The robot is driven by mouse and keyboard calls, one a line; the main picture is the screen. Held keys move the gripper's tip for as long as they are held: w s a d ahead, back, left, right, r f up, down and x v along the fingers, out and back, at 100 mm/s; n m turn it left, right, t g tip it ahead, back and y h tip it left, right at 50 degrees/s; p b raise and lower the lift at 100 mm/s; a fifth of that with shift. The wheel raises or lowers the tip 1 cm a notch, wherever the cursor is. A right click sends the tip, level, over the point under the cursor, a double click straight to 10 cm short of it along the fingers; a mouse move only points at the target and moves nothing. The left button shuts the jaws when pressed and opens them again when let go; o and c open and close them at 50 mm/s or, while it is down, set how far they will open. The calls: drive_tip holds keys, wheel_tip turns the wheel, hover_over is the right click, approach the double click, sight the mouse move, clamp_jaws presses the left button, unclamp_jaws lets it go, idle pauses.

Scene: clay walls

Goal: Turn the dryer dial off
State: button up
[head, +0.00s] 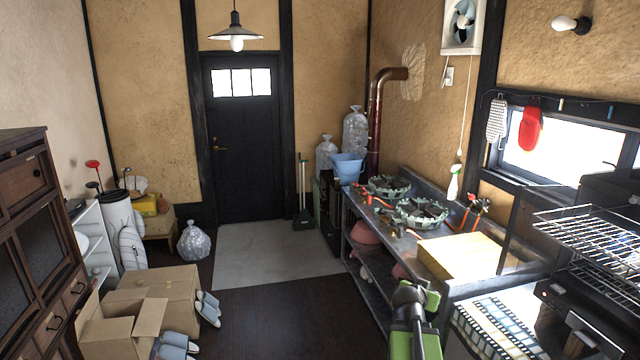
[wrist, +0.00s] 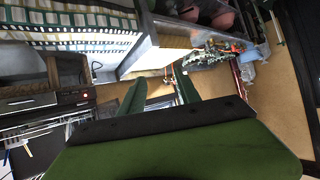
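A black appliance (head: 568,308) with a small red light stands at the right of the head view, below wire racks. It may be the dryer; its dial is too small to make out for sure. The appliance also shows at the left of the wrist view (wrist: 35,103), its red light near its right end. My gripper (head: 416,300) is at the bottom of the head view, left of the appliance and apart from it. In the wrist view its two green fingers (wrist: 160,92) stand apart with nothing held between them.
Wire racks (head: 590,235) jut out above the appliance. Cardboard boxes (head: 160,295) stand left; the middle floor is clear.

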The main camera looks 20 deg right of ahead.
drive_tip(key=w+a+f+n+y, duration=0.2)
drive_tip(key=w+a, duration=0.1)
drive_tip(key=a, duration=0.7)
drive_tip(key=w+a+f+n+y, duration=0.15)
drive_tip(key=w+a, duration=0.25)
drive_tip(key=a, duration=0.5)
drive_tip(key=w+a+f+n+y, duration=0.2)
drive_tip(key=w+a+f, duration=0.1)
drive_tip(key=a, duration=0.7)
drive_tip(key=s+a+f+n+g+y, duration=0.1)
drive_tip(key=a+f, duration=0.1)
drive_tip(key=a, duration=0.5)
drive_tip(key=s+a+f+n+g+y, duration=0.1)
drive_tip(key=s+a+n, duration=0.1)
drive_tip(key=a, duration=0.4)
drive_tip(key=s+a+f+n+g+y, duration=0.2)
drive_tip(key=s+a+n+g, duration=0.1)
drive_tip(key=s, duration=0.5)
drive_tip(key=a+g, duration=0.1)
drive_tip(key=a, duration=0.1)
drive_tip(key=shift+s+a+f+n+y, duration=0.15)
drive_tip(key=shift+s+a+n+y, duration=0.2)
drive_tip(key=shift+s, duration=0.05)
drive_tip(key=shift+d, duration=0.1)
